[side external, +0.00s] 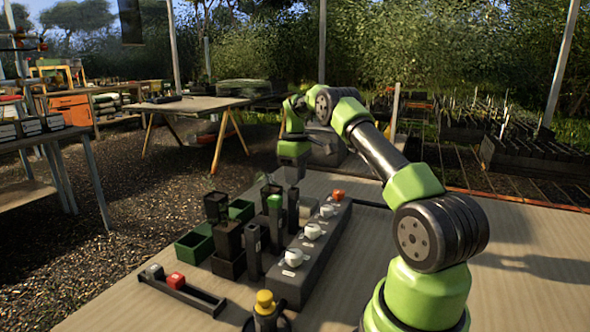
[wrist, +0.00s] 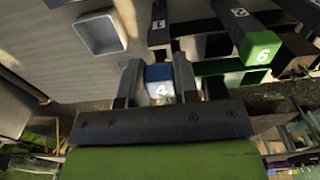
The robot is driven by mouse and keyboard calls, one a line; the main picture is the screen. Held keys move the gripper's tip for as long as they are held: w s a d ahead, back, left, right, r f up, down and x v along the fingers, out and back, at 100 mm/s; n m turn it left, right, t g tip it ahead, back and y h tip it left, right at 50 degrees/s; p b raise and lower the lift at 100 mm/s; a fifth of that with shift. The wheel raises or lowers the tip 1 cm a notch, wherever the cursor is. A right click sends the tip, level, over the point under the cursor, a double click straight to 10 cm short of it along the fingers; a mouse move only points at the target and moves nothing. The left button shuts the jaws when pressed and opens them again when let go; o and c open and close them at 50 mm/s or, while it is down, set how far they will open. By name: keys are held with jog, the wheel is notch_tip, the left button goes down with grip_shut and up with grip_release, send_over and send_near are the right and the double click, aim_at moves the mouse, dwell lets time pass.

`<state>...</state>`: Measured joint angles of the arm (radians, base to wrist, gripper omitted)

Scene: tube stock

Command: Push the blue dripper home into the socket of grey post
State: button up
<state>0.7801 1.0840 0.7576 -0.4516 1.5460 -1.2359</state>
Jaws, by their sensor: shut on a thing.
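My gripper (wrist: 157,84) is shut on the blue dripper (wrist: 159,74), a small blue-topped block marked 4 held between its two fingers. In the side view my gripper (side external: 293,172) points down above the far part of the group of posts. I cannot make out the blue dripper there. In the wrist view a pale grey square opening (wrist: 80,36) lies up and left of the blue dripper, apart from it. It may be the socket of the grey post, but I cannot tell for certain. The lower end of the dripper is hidden.
A green block marked 6 (wrist: 262,50) tops a dark post right of my gripper. Dark posts (side external: 253,252) and green bins (side external: 194,246) crowd the table's left. A long grey block with white fittings (side external: 305,265) stands beside them. A low rack (side external: 200,297) lies in front.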

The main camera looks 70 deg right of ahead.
jog(key=shift+f, duration=1.1)
jog(key=shift+f, duration=0.3)
jog(key=o, duration=1)
jog(key=shift+c, duration=0.2)
notch_tip(320, 180, up, 9)
jog(key=shift+r, duration=0.45)
